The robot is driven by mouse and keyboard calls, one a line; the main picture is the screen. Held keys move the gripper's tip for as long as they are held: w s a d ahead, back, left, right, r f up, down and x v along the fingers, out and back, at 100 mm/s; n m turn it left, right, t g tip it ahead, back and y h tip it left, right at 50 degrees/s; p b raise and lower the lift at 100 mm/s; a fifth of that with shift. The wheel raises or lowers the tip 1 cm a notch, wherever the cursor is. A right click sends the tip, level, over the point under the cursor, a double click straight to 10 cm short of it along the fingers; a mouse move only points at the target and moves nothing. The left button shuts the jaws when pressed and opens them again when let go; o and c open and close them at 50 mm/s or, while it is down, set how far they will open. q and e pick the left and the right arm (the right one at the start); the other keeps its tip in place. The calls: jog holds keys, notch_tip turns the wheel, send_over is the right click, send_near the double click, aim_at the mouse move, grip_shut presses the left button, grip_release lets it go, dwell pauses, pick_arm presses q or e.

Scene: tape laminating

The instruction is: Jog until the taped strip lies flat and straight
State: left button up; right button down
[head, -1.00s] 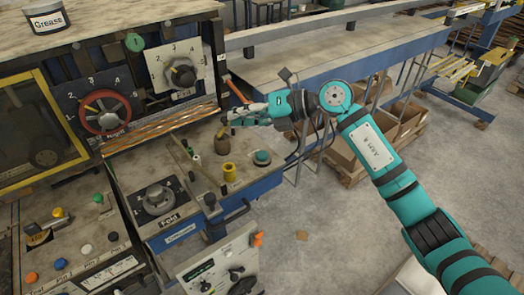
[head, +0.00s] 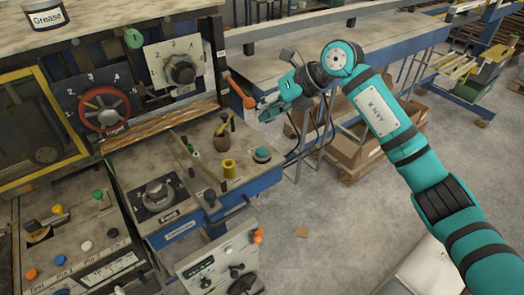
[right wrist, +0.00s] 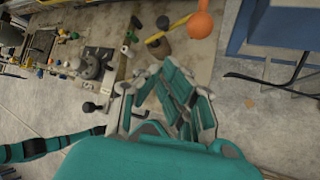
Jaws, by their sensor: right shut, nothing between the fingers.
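Copper-coloured bands (head: 160,132) run along the lower front of the machine; I cannot tell which is the taped strip or whether it lies flat. A lever with an orange ball knob (head: 249,103) sticks out from the machine's right side. My right gripper (head: 263,112) is shut and empty, just right of the knob and seemingly apart from it. In the right wrist view the knob (right wrist: 200,25) is at the top, beyond the shut fingers (right wrist: 168,85). A red handwheel (head: 105,110) and a numbered dial (head: 182,72) are on the machine front. My left gripper is out of view.
A bench with a yellow spool (head: 229,169), a green-topped button (head: 262,155) and a black dial (head: 157,196) lies below the lever. A button panel (head: 75,245) is at the lower left.

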aim_at(263, 148)
notch_tip(263, 148, down, 8)
jog(key=b, duration=0.4)
jog(key=shift+r, duration=0.15)
dwell(1.2)
jog(key=shift+f+b, duration=0.4)
